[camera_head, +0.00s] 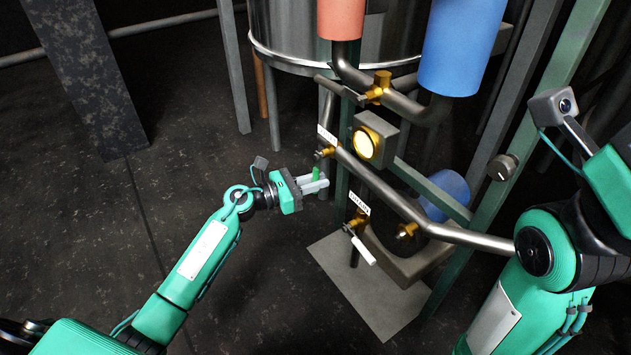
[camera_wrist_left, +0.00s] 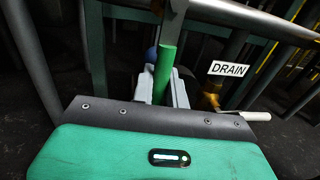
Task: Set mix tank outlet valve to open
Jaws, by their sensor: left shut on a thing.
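A brass valve (camera_head: 325,153) with a green lever handle (camera_head: 316,173) sits at the left end of the slanting steel pipe, under a small white label (camera_head: 326,134) too small to read. My left gripper (camera_head: 315,184) is shut on the green handle. In the left wrist view the green handle (camera_wrist_left: 164,74) stands between the grey fingers (camera_wrist_left: 162,88), its lower part hidden behind the gripper body. My right arm shows at the right of the head view, but its gripper is not in view.
A drain valve with a white handle (camera_head: 363,249) and a DRAIN label (camera_head: 359,203) sits just below and right. The dark floor (camera_head: 190,120) at left is clear.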

